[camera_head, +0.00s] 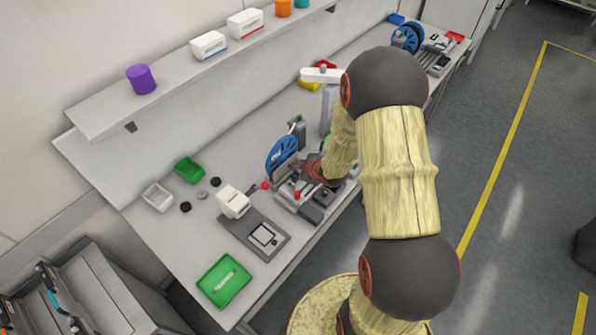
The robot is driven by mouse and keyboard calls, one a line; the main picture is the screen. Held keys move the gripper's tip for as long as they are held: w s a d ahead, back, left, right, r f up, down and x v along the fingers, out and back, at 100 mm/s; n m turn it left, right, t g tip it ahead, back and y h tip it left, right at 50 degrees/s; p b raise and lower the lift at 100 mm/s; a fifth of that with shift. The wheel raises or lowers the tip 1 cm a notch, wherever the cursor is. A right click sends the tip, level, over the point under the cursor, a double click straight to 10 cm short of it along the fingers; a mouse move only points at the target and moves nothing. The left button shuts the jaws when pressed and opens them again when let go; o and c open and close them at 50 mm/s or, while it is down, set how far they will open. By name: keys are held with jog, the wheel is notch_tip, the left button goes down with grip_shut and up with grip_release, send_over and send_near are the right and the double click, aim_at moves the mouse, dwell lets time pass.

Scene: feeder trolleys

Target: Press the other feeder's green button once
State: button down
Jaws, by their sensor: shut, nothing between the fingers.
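A near feeder with a blue reel (283,153) stands on the long bench, with a grey body (298,197) and a red knob (297,195) in front. A small green spot (299,118) tops a dark post behind the reel; I cannot tell if it is a button. Another blue reel (408,38) sits on a unit at the bench's far end; no green button can be made out there. My gripper (302,173) is shut and empty, low beside the near reel, small and partly hidden by my wrist. I cannot tell whether it touches anything.
A white box-like device (233,202), a green tray (224,281) and small bins (189,170) stand on the bench's left part. A shelf (180,62) runs above the back. A grey trolley (100,290) stands at lower left. Open floor (500,200) lies right.

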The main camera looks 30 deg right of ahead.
aim_at(297, 174)
jog(key=shift+r, duration=0.45)
notch_tip(297, 174, up, 5)
jog(key=p, duration=0.4)
dwell(0.9)
